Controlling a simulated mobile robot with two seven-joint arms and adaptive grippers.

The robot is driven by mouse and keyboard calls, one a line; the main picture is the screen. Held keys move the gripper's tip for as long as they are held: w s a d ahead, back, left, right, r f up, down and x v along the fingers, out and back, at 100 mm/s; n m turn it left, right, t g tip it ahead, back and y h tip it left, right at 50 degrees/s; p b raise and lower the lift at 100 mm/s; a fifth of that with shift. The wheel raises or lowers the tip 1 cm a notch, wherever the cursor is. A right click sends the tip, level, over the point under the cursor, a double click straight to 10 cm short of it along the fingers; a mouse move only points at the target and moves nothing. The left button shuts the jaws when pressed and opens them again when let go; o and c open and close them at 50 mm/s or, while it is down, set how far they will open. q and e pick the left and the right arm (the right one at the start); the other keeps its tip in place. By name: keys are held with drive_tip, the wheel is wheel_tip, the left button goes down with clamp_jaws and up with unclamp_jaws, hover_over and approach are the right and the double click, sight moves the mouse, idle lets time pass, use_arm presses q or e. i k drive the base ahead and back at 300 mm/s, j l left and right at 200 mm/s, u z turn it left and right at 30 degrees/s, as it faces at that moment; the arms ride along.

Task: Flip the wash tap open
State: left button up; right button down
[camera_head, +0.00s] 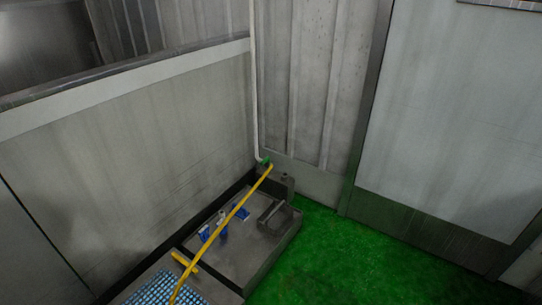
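A small green part (266,161), which looks like the wash tap, sits low in the corner at the foot of a thin white pipe (256,90). It is too small to tell how its lever stands. A long yellow hose or pole (222,224) runs from beside the green part down toward the bottom of the view. Neither of my grippers is in view.
Below the tap stands a grey basin-like unit (225,265) with small blue and white items (222,226) on it. A blue grid (165,291) lies at the bottom. Green floor (330,260) is clear to the right, before a pale door-like panel (455,110).

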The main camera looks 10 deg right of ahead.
sight(268, 158)
drive_tip(key=i+l, duration=0.6)
drive_tip(key=l, duration=0.25)
drive_tip(key=i+l, duration=0.3)
drive_tip(key=i+l+z, duration=0.15)
drive_tip(key=i+l, duration=0.2)
drive_tip(key=i+l+z, duration=0.15)
drive_tip(key=i+l, duration=0.15)
drive_tip(key=i, duration=0.2)
drive_tip(key=i+l+z, duration=0.15)
drive_tip(key=i, duration=0.35)
drive_tip(key=i+l+z, duration=0.15)
drive_tip(key=i, duration=0.3)
drive_tip(key=l, duration=0.1)
